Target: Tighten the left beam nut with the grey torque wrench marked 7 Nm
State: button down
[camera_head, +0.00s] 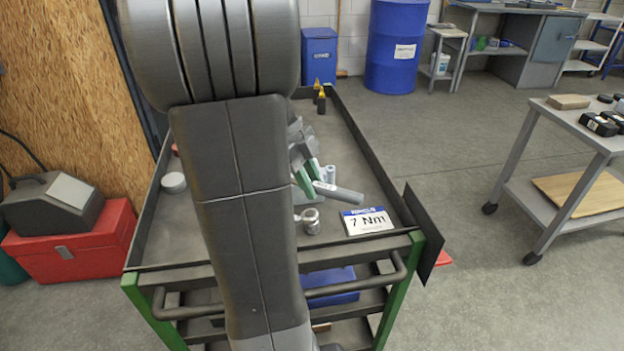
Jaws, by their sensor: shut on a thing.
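The grey torque wrench (340,193) is on the top tray of the green-framed trolley, its grey handle end pointing right. The rest of it is hidden behind my gripper and arm. My gripper (308,183), with green finger parts, is shut on the wrench just right of my arm; the arm hides part of the gripper. A white sign reading "7 Nm" (367,220) is in front and to the right of the wrench. The left beam nut is not in view.
The trolley tray (360,147) has raised dark rims. Metal cylinders (311,221) stand near the wrench, a white round item (173,182) at left. Yellow-tipped items (319,97) are at the back.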

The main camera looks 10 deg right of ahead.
jog(key=shift+s+a, duration=0.1)
jog(key=shift+s, duration=0.05)
jog(key=shift+s+a+m+g+y, duration=0.3)
jog(key=shift+s+a+m, duration=0.65)
jog(key=shift+s, duration=0.2)
jog(key=shift+s+a+m+g+y+p, duration=0.35)
jog(key=shift+s+a+m, duration=0.5)
jog(key=shift+s+a, duration=0.3)
jog(key=shift+w, duration=0.1)
jog(key=s+a+m, duration=0.1)
jog(key=a+p, duration=0.1)
jog(key=shift+s+a+m+y, duration=0.35)
jog(key=shift+m, duration=0.05)
